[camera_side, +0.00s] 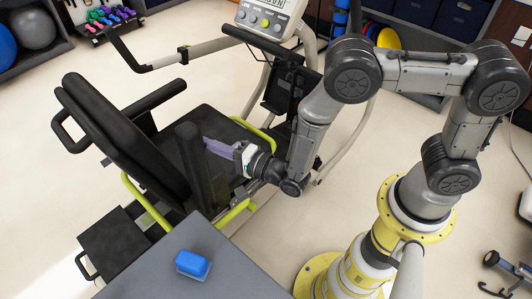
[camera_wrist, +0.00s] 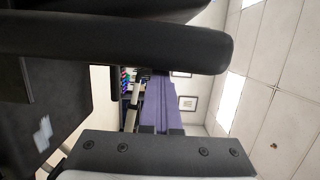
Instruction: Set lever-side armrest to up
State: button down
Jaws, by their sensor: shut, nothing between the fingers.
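The near armrest (camera_side: 197,165) of the recumbent stepper is a black padded bar that stands about upright beside the seat. In the wrist view it is the thick black bar (camera_wrist: 130,42) across the top, beyond my fingers. The far armrest (camera_side: 158,97) lies about level, pointing forward. No lever shows clearly enough to tell which armrest is the lever-side one. My gripper (camera_side: 207,145) has purple fingers, shut and empty, with tips close to the near armrest's upper part; they also show in the wrist view (camera_wrist: 157,82). Whether they touch it I cannot tell.
The black backrest (camera_side: 120,135) is left of the near armrest, the seat (camera_side: 222,132) behind it. A grey table (camera_side: 225,280) with a blue block (camera_side: 193,264) stands in front. The console (camera_side: 270,20) and handlebars are at the back.

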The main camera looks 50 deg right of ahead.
jog(key=shift+a+r, duration=0.15)
jog(key=shift+a, duration=0.45)
jog(key=shift+d, duration=0.15)
